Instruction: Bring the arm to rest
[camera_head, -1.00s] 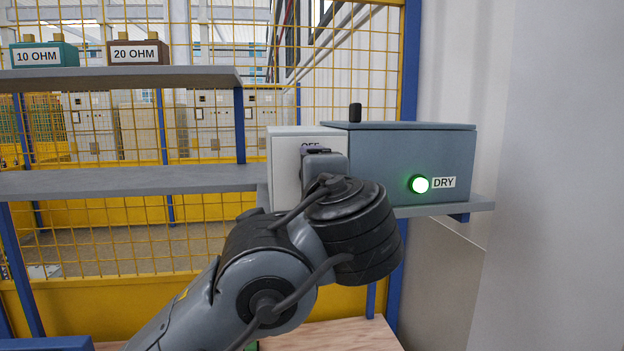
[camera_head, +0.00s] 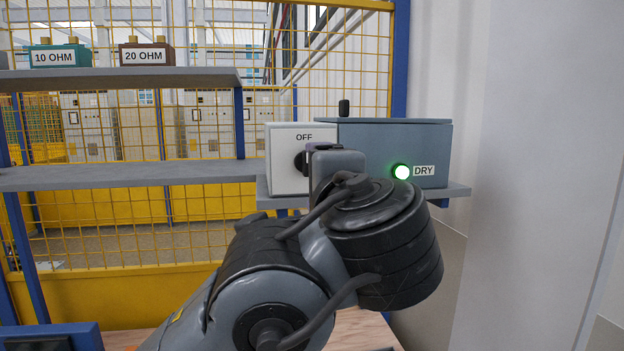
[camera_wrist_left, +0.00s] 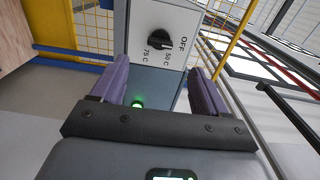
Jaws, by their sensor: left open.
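My left arm rises from the bottom of the head view, its wrist in front of the white dial panel (camera_head: 287,180). My left gripper (camera_wrist_left: 158,90) shows in the left wrist view with its two purple fingers wide apart and nothing between them. In the head view it is mostly hidden behind my wrist. The black knob (camera_wrist_left: 159,40) is on the panel beyond the fingers, apart from them, with OFF, 50 C and 75 C marked around it. I cannot tell which mark it points to. My right gripper is not in view.
The grey-blue box (camera_head: 420,150) beside the panel has a lit green lamp (camera_head: 401,171) labelled DRY. A 10 OHM block (camera_head: 55,57) and a 20 OHM block (camera_head: 143,55) stand on the upper shelf (camera_head: 120,78). The lower shelf (camera_head: 130,177) is bare at left.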

